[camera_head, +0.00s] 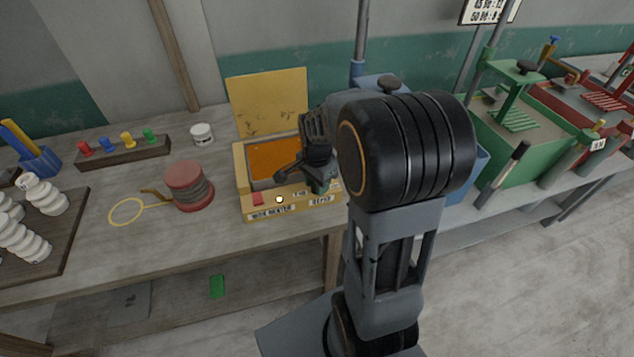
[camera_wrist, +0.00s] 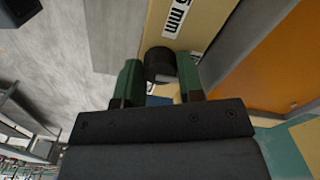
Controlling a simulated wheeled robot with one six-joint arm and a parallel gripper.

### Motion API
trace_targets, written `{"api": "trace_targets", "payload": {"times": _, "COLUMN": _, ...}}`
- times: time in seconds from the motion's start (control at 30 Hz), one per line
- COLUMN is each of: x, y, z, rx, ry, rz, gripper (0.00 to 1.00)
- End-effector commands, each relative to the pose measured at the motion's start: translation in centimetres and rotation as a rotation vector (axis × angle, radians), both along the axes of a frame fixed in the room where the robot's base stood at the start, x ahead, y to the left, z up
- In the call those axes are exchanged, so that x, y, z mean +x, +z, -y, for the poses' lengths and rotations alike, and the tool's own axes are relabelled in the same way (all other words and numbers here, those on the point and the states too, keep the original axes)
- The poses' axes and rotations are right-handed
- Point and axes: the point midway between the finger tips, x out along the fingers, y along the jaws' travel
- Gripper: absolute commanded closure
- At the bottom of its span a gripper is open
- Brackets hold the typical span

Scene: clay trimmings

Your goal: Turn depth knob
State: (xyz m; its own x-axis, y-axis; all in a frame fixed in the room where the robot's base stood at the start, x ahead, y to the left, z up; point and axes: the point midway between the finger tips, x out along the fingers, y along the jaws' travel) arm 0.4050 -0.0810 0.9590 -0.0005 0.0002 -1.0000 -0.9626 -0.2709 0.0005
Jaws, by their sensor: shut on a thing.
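A yellow box-shaped machine (camera_head: 243,178) with an orange recessed panel (camera_head: 272,158) and labels on its front stands on the bench. Its lid is raised at the back. In the wrist view, the dark round depth knob (camera_wrist: 160,62) sits on the machine's yellow face, between the two green fingers of my gripper (camera_wrist: 160,72). The fingers are shut on the knob. In the head view my gripper (camera_head: 318,182) is at the machine's right front corner and hides the knob. The knob's pointer or setting cannot be read.
A red spool (camera_head: 188,187) with a yellow wire loop (camera_head: 126,211) lies left of the machine. A small white jar (camera_head: 202,133) and a rack of coloured pegs (camera_head: 123,152) stand behind. A green machine (camera_head: 535,130) is to the right.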

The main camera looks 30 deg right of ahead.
Motion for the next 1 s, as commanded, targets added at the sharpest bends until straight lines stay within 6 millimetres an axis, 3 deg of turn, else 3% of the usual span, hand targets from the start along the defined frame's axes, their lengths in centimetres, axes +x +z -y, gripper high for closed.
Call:
{"api": "trace_targets", "payload": {"times": 0.77, "x": 0.06, "y": 0.08, "z": 0.03, "rx": -0.001, "ry": -0.082, "rz": 0.002, "gripper": 0.89}}
{"api": "trace_targets", "payload": {"times": 0.8, "x": 0.06, "y": 0.08, "z": 0.03, "rx": -0.001, "ry": -0.082, "rz": 0.002, "gripper": 0.61}}
{"api": "trace_targets", "payload": {"times": 1.0, "x": 0.04, "y": 0.04, "z": 0.02, "rx": -0.001, "ry": -0.082, "rz": 0.001, "gripper": 0.42}}
